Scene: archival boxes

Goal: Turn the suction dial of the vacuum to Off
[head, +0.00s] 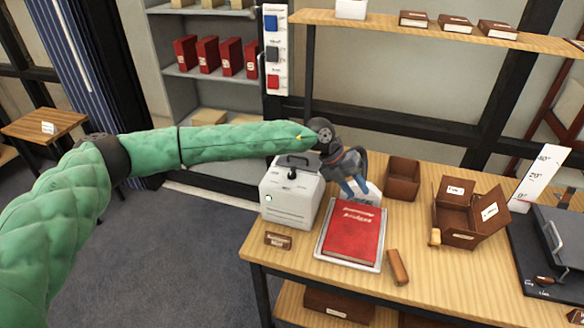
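A white box-shaped unit (288,205) with a dark top handle, which looks like the vacuum, stands at the left end of the wooden table. A small dark knob (292,174) shows near its top front edge, and a green light glows on its front. I cannot read any dial marking. My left gripper (354,189) hangs to the right of the unit, above the back of the red book. Its two blue fingertips point down and look a little apart, with nothing seen between them. My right gripper is out of view.
The red book (352,233) lies on a pale tray in front of my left gripper. A white card (374,192) stands behind the fingers. Brown boxes (402,180) and a dark press-like device (556,250) are to the right. A small brown label block (278,240) sits in front of the unit.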

